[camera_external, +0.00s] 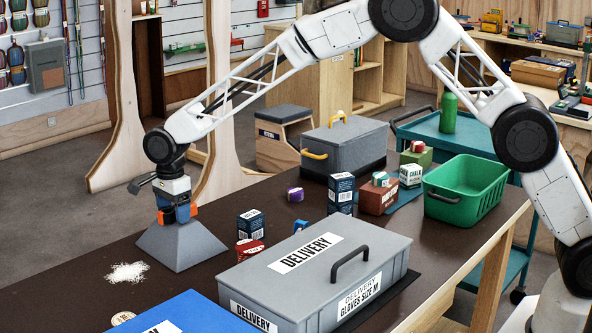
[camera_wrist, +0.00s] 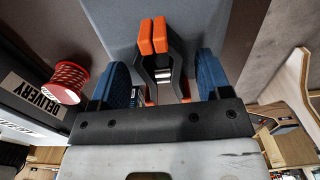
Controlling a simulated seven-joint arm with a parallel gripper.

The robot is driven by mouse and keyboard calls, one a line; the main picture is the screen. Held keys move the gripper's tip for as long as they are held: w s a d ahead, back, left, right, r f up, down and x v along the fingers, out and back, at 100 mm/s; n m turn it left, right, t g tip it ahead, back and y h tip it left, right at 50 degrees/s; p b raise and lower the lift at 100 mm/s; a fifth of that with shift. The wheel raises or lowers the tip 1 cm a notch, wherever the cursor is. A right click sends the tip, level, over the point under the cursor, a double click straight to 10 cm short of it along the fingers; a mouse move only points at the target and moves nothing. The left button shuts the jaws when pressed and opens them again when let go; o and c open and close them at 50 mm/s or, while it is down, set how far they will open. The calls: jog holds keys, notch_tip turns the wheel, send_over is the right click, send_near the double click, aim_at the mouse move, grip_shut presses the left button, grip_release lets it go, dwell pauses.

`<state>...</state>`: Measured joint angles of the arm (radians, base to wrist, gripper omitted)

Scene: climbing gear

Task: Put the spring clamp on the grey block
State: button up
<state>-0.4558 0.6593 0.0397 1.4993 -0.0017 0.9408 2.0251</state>
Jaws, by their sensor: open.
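The grey block (camera_external: 181,246), a wide-based shape with sloping sides, stands on the dark table at the left. The spring clamp, black with orange tips (camera_wrist: 154,36), is at the block's top; its orange part (camera_external: 193,211) shows in the external view. My gripper (camera_external: 177,213) is low over the block's top. In the wrist view my gripper (camera_wrist: 162,66) is open, its blue fingers on either side of the clamp with a gap on both sides. The grey block (camera_wrist: 185,20) fills the background beyond the clamp. The clamp's contact with the block top is partly hidden by my fingers.
A grey delivery box (camera_external: 290,262) and a blue box (camera_external: 180,312) stand at the front. Small dark boxes (camera_external: 250,225) and a red cylinder (camera_external: 249,249) stand right of the block. White powder (camera_external: 128,272) lies left. A green crate (camera_external: 465,190) stands at the far right.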

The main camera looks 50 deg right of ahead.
notch_tip(320, 180, up, 12)
dwell(0.7)
jog(key=shift+r, duration=0.1)
dwell(0.7)
jog(key=s+d+r+n, duration=0.3)
jog(key=s+d+r, duration=0.3)
jog(key=s+d, duration=0.3)
jog(key=s+d+r+n+t, duration=0.1)
jog(key=s+d+r+n, duration=0.2)
jog(key=s+d+r, duration=0.5)
jog(key=s+d+r+n, duration=0.25)
jog(key=s+d, duration=0.55)
jog(key=d, duration=0.4)
jog(key=s+d+f+n, duration=0.2)
jog(key=s+d, duration=0.3)
jog(key=s, duration=0.6)
jog(key=s+d+f+n+t, duration=0.1)
jog(key=s+d+n, duration=0.3)
jog(key=s, duration=0.8)
jog(key=s+d+f+n, duration=0.3)
jog(key=s+d, duration=0.3)
jog(key=s, duration=0.6)
jog(key=shift+t, duration=0.3)
